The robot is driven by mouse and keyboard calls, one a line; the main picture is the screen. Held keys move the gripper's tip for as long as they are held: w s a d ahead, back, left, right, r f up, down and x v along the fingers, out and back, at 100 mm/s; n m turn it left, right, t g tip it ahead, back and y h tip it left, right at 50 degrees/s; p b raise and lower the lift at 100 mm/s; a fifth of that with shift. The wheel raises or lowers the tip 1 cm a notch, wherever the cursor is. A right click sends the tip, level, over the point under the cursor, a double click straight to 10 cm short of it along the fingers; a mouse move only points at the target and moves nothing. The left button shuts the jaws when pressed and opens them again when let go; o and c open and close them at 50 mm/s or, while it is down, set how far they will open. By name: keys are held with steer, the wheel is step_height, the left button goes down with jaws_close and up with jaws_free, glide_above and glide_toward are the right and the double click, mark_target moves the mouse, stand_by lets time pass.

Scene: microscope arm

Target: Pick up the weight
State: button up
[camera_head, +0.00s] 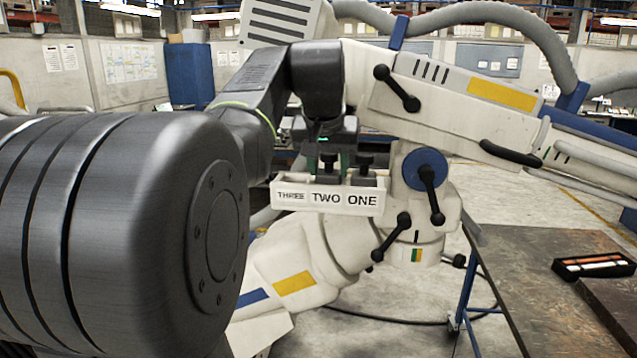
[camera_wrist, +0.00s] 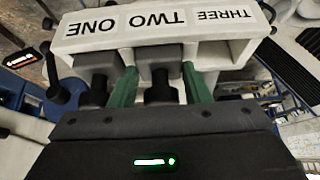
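A dark weight (camera_head: 328,177) with a black knob on top stands in the slot marked TWO of a white labelled holder (camera_head: 290,196). It also shows in the wrist view (camera_wrist: 161,76). A second dark weight (camera_head: 366,179) stands in the slot marked ONE, and it shows left of the first in the wrist view (camera_wrist: 98,66). The THREE slot looks empty. My gripper (camera_head: 328,164) is above the holder, pointing down. Its green fingers (camera_wrist: 160,86) stand on either side of the TWO weight. They look open, with narrow gaps; contact is hard to judge.
The white microscope arm (camera_head: 440,85) with black knobs and a grey hose rises behind and right of the holder. A dark table (camera_head: 540,285) at right carries a black tray (camera_head: 594,266). Blue cabinets and walls lie far behind.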

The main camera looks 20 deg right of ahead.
jaws_close()
steer(key=shift+r, duration=0.15)
